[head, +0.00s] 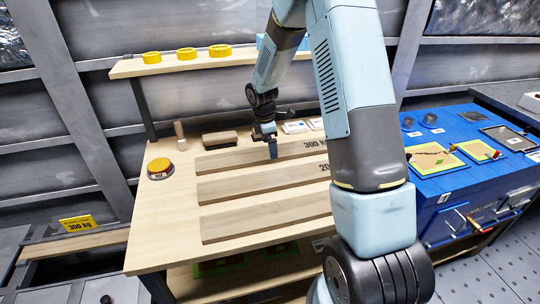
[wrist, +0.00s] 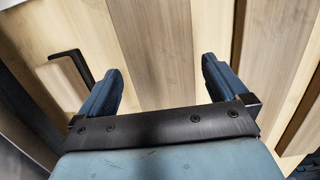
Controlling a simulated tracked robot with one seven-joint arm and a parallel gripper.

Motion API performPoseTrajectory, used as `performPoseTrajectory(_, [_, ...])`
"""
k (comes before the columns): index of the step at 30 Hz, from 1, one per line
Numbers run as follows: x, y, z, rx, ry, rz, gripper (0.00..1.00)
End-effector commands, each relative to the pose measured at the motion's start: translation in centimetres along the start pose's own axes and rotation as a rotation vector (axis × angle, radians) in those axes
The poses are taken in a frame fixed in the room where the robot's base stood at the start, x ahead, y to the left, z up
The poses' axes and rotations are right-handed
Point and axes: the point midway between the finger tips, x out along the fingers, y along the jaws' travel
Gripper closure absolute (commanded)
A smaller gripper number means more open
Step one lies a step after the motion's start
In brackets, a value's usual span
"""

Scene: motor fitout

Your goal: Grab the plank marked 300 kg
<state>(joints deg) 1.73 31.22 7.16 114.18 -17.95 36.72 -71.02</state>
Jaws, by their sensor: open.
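The plank marked 300 kg (head: 230,159) is the farthest of three wooden planks lying side by side on the workbench. Its mark shows near its right part, next to my arm. The middle plank (head: 250,183) has a mark starting with 20, the rest hidden by my arm. The near plank (head: 250,217) shows no mark. My gripper (head: 272,148) is open and points down at the 300 kg plank. In the wrist view, my gripper's blue fingers (wrist: 160,82) stand apart on either side of a plank (wrist: 155,45), with nothing clasped; contact cannot be told.
A brush (head: 220,139), a wooden-handled tool (head: 180,137) and a yellow-topped round item (head: 159,168) stand on the bench. Yellow rings (head: 187,54) sit on the shelf above. A blue cabinet (head: 450,190) is at right.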

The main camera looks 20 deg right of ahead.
Motion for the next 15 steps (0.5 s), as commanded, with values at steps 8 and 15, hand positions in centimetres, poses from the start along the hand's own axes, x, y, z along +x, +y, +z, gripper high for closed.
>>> performPoseTrajectory(8, [2.8, 0.1, 0.0, 0.000, 0.000, 0.000, 0.00])
performPoseTrajectory(15, [2.8, 0.1, 0.1, 0.001, 0.000, 0.001, 0.07])
